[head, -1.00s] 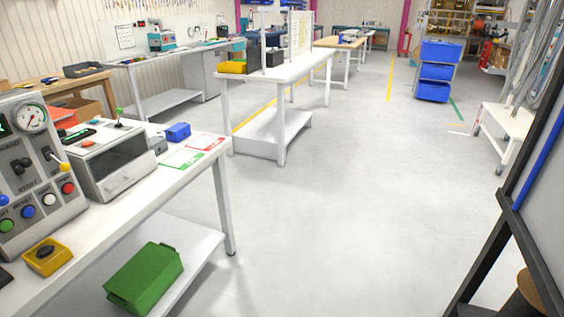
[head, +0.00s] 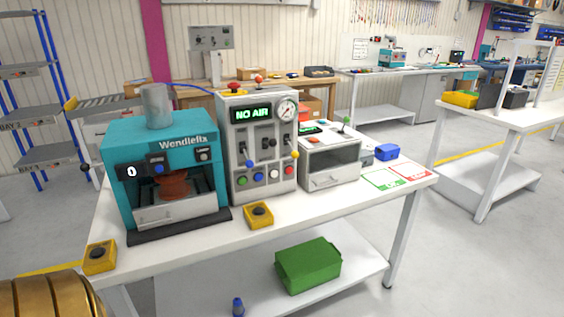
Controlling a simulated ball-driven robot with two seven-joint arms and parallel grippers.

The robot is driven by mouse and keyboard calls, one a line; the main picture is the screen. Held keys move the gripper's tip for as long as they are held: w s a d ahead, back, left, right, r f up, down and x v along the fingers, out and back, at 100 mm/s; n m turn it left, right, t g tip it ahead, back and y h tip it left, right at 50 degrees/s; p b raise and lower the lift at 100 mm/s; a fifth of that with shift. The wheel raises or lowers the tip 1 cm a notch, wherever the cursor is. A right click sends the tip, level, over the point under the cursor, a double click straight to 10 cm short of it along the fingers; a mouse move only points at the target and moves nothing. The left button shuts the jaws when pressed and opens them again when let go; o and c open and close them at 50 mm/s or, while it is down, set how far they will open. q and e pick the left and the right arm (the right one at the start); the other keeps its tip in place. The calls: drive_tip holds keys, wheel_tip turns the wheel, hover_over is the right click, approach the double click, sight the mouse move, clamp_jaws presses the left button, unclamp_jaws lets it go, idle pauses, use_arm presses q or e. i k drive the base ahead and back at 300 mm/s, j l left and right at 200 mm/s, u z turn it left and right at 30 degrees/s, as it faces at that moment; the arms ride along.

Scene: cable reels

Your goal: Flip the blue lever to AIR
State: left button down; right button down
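A grey control panel (head: 262,148) stands on the white workbench, and its green display (head: 252,112) reads NO AIR. The blue lever (head: 250,163) is at the left of the panel front, with its blue ball knob pointing down. A black lever (head: 268,143) is in the middle and a yellow-knobbed lever (head: 295,154) at the right. The lettering beside the blue lever is too small to read. Neither of my grippers is in view.
A teal machine (head: 165,135) stands left of the panel and a grey drawer unit (head: 330,162) right of it. Yellow button boxes (head: 258,215) sit along the bench's front edge (head: 340,217). A green bin (head: 308,264) is on the shelf below.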

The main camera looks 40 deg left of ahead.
sight(249, 164)
drive_tip(key=u, duration=1.55)
